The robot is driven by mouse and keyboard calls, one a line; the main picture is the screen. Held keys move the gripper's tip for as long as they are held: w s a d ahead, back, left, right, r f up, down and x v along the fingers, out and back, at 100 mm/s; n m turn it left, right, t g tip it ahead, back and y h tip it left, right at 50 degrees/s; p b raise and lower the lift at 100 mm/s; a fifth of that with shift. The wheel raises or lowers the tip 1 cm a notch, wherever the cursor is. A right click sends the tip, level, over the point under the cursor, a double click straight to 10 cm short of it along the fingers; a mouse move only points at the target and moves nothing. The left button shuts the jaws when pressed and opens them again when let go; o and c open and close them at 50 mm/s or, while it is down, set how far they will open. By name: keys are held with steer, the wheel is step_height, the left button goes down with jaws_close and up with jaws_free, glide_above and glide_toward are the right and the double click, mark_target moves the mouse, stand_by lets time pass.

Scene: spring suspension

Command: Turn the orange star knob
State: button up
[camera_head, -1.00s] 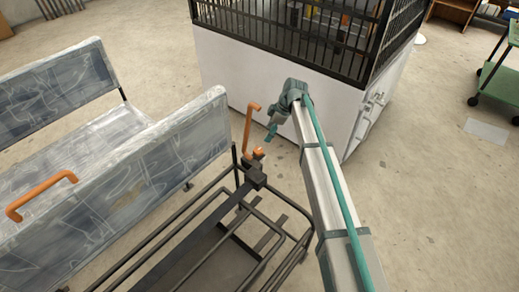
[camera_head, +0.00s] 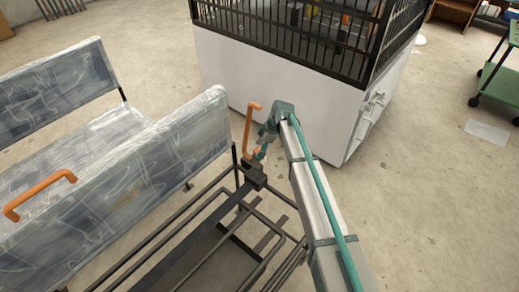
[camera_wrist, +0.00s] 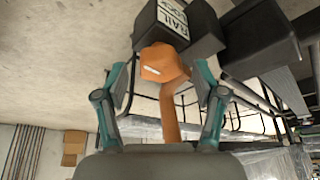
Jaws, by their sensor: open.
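The orange star knob (camera_wrist: 160,64) shows in the wrist view between my gripper's fingers, beside a black block (camera_wrist: 190,22) with a white label that appears to read "RAIL LOCK". My gripper (camera_wrist: 162,80) is open, with one finger on each side of the knob; I cannot tell whether either finger touches it. In the head view my gripper (camera_head: 262,152) is at the black block (camera_head: 254,174) on the cart frame's corner, and it mostly hides the knob.
An upright orange handle (camera_head: 248,128) stands close to my gripper. A plastic-wrapped bench (camera_head: 140,165) with another orange handle (camera_head: 38,194) is at left. The black tube frame (camera_head: 225,235) lies below. A white cage-topped cabinet (camera_head: 270,80) stands behind.

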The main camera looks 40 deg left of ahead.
steer(key=shift+s+a+f, duration=0.1)
steer(key=shift+f, duration=0.15)
steer(key=c, duration=1.1)
steer(key=shift+c, duration=0.2)
steer(key=shift+n, duration=0.3)
steer(key=n+g+h+p, duration=0.1)
steer(key=n, duration=0.3)
steer(key=shift+a, duration=0.15)
steer(key=shift+n+g+h+p, duration=0.4)
steer(key=shift+n+h, duration=0.6)
steer(key=shift+n, duration=1.2)
